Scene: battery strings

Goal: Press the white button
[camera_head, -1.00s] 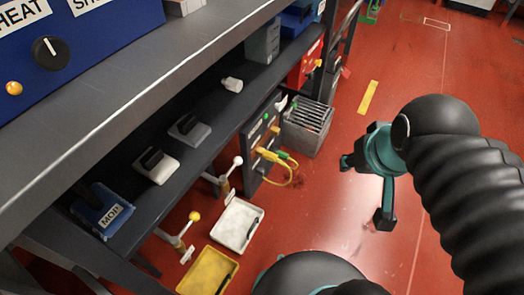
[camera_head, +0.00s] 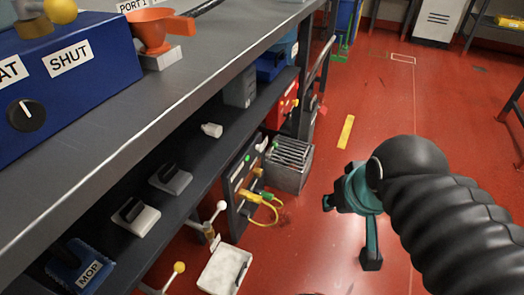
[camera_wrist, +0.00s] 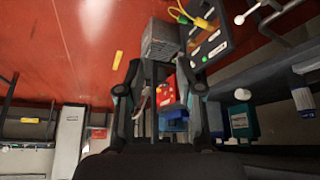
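A dark control panel (camera_head: 238,192) stands under the shelf edge in the head view, with a green light, small coloured parts and a yellow cable. The panel also shows at the upper right of the wrist view (camera_wrist: 211,45), where a pale round spot (camera_wrist: 214,35) may be the white button; it is too small to be sure. My gripper (camera_head: 349,230) is open and empty over the red floor, right of the panel and apart from it. Its two fingers stand apart in the wrist view (camera_wrist: 167,88).
A grey ribbed box (camera_head: 289,166) stands beside the panel. A yellow cable (camera_head: 268,210) hangs at the panel's front. White-knobbed and yellow-knobbed levers and a white tray (camera_head: 224,270) are nearer me. The long bench (camera_head: 180,85) fills the left.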

